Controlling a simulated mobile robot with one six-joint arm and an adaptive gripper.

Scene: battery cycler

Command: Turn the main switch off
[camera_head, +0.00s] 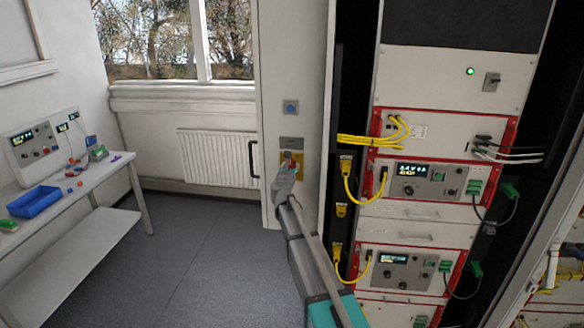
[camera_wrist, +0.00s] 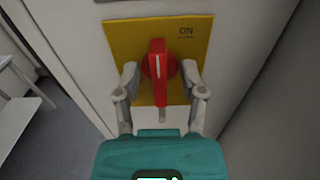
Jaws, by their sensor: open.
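The main switch is a red rotary handle (camera_wrist: 158,65) on a yellow plate (camera_wrist: 188,32) fixed to a pale grey panel. In the head view the yellow plate (camera_head: 299,158) is mostly hidden behind my gripper (camera_head: 287,172). In the wrist view my gripper (camera_wrist: 160,88) is open, with one finger on each side of the red handle. The fingers look apart from the handle; I cannot tell whether either one touches it.
A tall rack (camera_head: 450,82) with yellow cables (camera_head: 347,185) stands close on the right. A table (camera_head: 85,180) with a blue bin (camera_head: 35,202) is at left. The floor (camera_head: 200,235) between is clear.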

